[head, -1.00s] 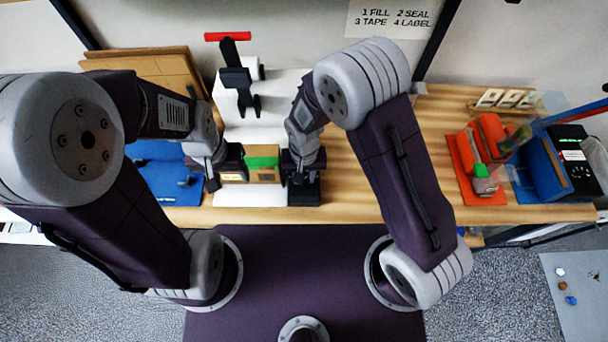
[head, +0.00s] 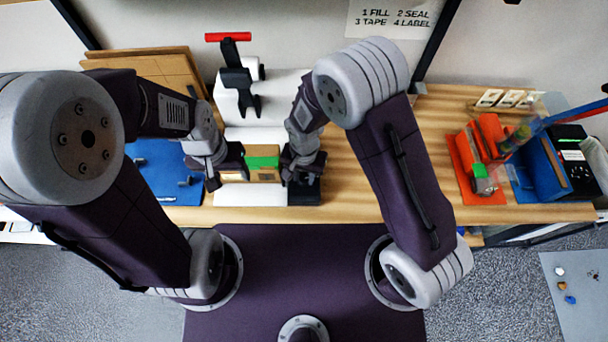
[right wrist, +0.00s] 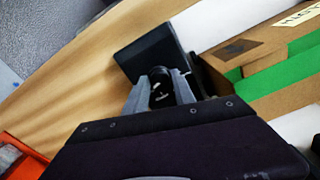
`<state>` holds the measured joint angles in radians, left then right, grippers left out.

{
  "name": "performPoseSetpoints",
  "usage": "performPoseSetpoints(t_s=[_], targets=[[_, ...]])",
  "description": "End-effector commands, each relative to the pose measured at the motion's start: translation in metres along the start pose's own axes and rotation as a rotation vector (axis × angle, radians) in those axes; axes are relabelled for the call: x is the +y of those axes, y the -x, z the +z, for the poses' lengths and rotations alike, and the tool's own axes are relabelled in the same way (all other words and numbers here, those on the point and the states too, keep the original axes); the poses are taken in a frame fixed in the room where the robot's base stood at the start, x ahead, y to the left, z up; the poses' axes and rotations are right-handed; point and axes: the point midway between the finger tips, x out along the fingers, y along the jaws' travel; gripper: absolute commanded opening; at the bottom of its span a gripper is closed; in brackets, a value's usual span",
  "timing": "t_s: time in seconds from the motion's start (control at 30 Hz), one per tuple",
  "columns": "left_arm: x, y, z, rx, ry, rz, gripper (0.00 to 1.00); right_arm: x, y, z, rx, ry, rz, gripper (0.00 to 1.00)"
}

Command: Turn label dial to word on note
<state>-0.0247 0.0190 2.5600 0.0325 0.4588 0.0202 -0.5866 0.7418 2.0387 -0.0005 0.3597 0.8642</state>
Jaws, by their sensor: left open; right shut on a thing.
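A cardboard box (head: 262,170) with green tape stands on the white surface between my two grippers. My left gripper (head: 234,168) is open at the box's left side; its fingertips are hard to make out. My right gripper (head: 302,176) is at the box's right, over a dark block (head: 308,197). In the right wrist view its grey fingers (right wrist: 160,92) are shut on a small black round dial (right wrist: 161,84) with a pale mark, beside the dark block (right wrist: 147,52). A cream label (right wrist: 301,13) on the box carries dark letters, partly cut off. I see no readable dial word.
A black device with a red handle (head: 228,36) stands behind the box. A blue mat (head: 160,165) lies left. A red tool stand (head: 463,165) and blue holder (head: 541,165) stand right. A wall sign (head: 392,18) lists steps. Bare wood (head: 380,190) lies right of the block.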

Motion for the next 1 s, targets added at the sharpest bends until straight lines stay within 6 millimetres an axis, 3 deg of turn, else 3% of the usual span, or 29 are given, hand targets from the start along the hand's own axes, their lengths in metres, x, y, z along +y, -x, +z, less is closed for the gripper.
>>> performPoseSetpoints(t_s=[0.17, 0.2, 0.27, 0.63, 1.0], targets=[[0.000, 0.000, 0.000, 0.000, 0.000, 0.000, 0.57, -0.001, 0.000, -0.001, 0.002, -0.002, -0.003, 0.00], [0.000, 0.000, 0.000, 0.000, 0.000, 0.000, 0.57, -0.001, 0.000, -0.001, 0.002, -0.002, -0.003, 0.39], [0.000, 0.000, 0.000, 0.000, 0.000, 0.000, 0.57, -0.001, 0.000, -0.001, 0.002, -0.002, -0.002, 0.52], [0.000, -0.002, 0.000, 0.000, 0.000, 0.000, 0.57, -0.001, 0.007, -0.001, 0.002, 0.000, -0.003, 0.52], [0.000, -0.008, 0.001, 0.000, 0.000, 0.000, 0.57, -0.001, 0.080, -0.001, 0.003, -0.001, -0.004, 0.52]])
